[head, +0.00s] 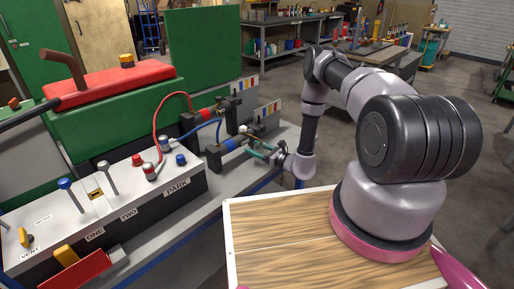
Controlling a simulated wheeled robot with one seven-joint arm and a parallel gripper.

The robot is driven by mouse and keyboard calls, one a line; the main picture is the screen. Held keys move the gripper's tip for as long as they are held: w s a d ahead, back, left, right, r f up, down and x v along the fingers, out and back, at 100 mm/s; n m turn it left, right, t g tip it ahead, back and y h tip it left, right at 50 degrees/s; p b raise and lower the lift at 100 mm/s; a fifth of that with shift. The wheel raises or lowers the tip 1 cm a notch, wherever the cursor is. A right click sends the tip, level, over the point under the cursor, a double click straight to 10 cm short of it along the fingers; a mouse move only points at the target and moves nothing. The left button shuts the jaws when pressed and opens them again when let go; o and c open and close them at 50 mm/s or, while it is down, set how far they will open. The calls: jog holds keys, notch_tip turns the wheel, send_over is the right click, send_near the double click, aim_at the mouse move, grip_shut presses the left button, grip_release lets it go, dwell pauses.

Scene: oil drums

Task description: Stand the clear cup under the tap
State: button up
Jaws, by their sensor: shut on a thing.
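My gripper (278,157) is at the end of my arm, low over the grey bench at the middle of the head view. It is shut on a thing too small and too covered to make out. A curved teal piece (259,152) meets the gripper on its left; I cannot tell if it is a hose or the held thing. I cannot make out a clear cup. No plain water tap is clear; small fittings with a red-banded body (205,112) and a blue-banded body (233,144) stand on the bench left of the gripper.
A grey control box (110,205) with levers and labels such as ONE, TWO and PARK fills the left. A red hose (160,104) and a blue hose (205,124) run from it. A green machine with a red top (110,85) stands behind. Open floor lies beyond the bench.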

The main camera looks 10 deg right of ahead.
jog(key=shift+f, duration=0.45)
dwell(0.4)
jog(key=o, duration=1.3)
jog(key=shift+s, duration=0.1)
